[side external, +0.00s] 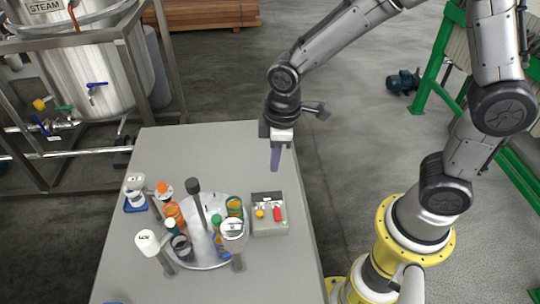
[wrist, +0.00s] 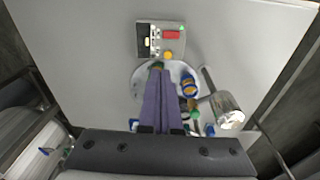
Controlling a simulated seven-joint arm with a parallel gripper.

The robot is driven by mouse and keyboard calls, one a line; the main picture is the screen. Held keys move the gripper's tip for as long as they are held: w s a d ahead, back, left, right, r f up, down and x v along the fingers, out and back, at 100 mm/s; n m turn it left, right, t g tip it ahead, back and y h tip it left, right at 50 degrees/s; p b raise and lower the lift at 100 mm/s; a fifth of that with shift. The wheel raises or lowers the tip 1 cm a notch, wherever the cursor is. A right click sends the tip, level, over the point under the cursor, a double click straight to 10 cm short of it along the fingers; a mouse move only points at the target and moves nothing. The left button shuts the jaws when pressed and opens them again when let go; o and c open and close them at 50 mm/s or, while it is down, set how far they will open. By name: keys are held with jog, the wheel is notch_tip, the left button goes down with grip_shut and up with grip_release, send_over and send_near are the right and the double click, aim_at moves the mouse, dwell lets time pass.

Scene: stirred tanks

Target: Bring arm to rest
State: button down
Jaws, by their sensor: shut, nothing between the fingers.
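My gripper (side external: 276,158) points down above the grey table (side external: 200,144), near its right edge in the side view. Its purple fingers (wrist: 160,98) are together in the wrist view, with nothing between them. In the side view it hangs apart from the objects, beyond the grey control box (side external: 270,212). The fingers hide part of the round metal plate (wrist: 140,85) in the wrist view.
A white-headed stand (side external: 147,243) is at the front. A steel tank (side external: 90,70) stands at the left behind a metal frame. The table's far part is clear.

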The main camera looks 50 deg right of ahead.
jog(key=s+d+r+m+t, duration=0.2)
jog(key=d+r, duration=0.1)
jog(key=r, duration=0.4)
jog(key=s+d+r+m+t, duration=0.1)
jog(key=s+d+r+t, duration=0.1)
jog(key=d+r, duration=0.3)
jog(key=s+d+r+m, duration=0.1)
jog(key=s+m, duration=0.4)
jog(key=s, duration=0.6)
jog(key=shift+d+r+t, duration=0.25)
jog(key=shift+r+t, duration=0.05)
jog(key=shift+r, duration=0.3)
